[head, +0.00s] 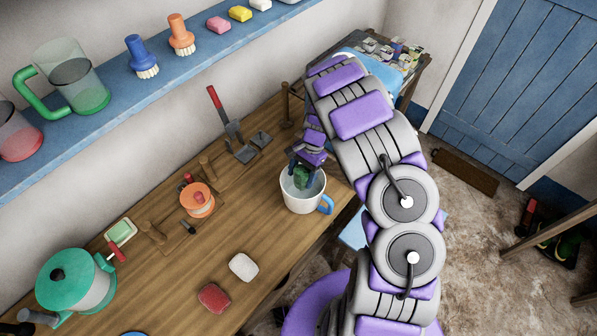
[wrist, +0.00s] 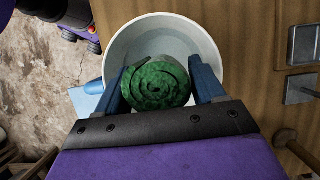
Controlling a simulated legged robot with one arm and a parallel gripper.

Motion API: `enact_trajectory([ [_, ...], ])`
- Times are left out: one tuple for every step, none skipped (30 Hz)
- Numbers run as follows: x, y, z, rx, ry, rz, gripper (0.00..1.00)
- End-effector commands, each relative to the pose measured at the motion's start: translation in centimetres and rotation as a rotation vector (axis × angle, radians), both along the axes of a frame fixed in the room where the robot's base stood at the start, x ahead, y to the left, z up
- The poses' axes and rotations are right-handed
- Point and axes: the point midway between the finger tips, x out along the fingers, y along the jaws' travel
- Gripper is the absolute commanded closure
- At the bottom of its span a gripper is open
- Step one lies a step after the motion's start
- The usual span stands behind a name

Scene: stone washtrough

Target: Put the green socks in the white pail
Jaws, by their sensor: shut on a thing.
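The green socks (wrist: 157,85) are a rolled bundle, seen end-on as a spiral in the wrist view. My gripper (wrist: 160,90) is shut on them, one blue finger on each side. The white pail (wrist: 192,30) is behind and around the bundle in the wrist view. In the head view the pail (head: 297,204) stands on the wooden table with a blue handle on its right. The green socks (head: 301,177) show at its mouth, below my gripper (head: 303,166). I cannot tell whether the socks touch the pail's bottom.
The wooden table (head: 150,270) holds an orange tub (head: 197,200), a green-lidded pot (head: 75,282), a white bar (head: 243,267) and a red bar (head: 214,298). A trowel-like tool (head: 232,125) lies behind the pail. A blue shelf (head: 180,88) runs along the wall above.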

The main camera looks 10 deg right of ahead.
Motion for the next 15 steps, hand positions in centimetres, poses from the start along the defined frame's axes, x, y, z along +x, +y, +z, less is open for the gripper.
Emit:
enact_trajectory([
  [0.02,-0.06,0.0,0.0,0.0,-0.001,0.62],
  [0.01,-0.03,0.01,0.0,0.0,-0.001,0.62],
  [0.02,0.04,0.03,-0.001,0.0,-0.001,0.62],
  [0.03,0.13,0.03,-0.002,-0.001,-0.001,0.62],
  [0.04,0.22,0.03,-0.003,-0.001,-0.001,0.62],
  [0.04,0.37,0.04,-0.004,-0.001,-0.001,0.29],
  [0.04,0.41,0.04,-0.005,-0.001,0.0,0.27],
  [0.05,0.44,0.04,-0.006,-0.001,-0.001,0.24],
  [0.05,0.56,0.04,-0.007,-0.001,-0.001,0.2],
  [0.06,0.66,0.05,-0.008,-0.001,-0.001,0.17],
  [0.05,0.72,0.04,-0.009,-0.001,0.0,0.14],
  [0.05,0.78,0.04,-0.009,-0.001,0.0,0.1],
  [0.05,0.79,0.04,-0.009,-0.001,0.0,0.07],
  [0.05,0.79,0.04,-0.009,-0.001,0.0,0.05],
  [0.06,0.73,0.04,-0.009,-0.001,0.0,0.02],
])
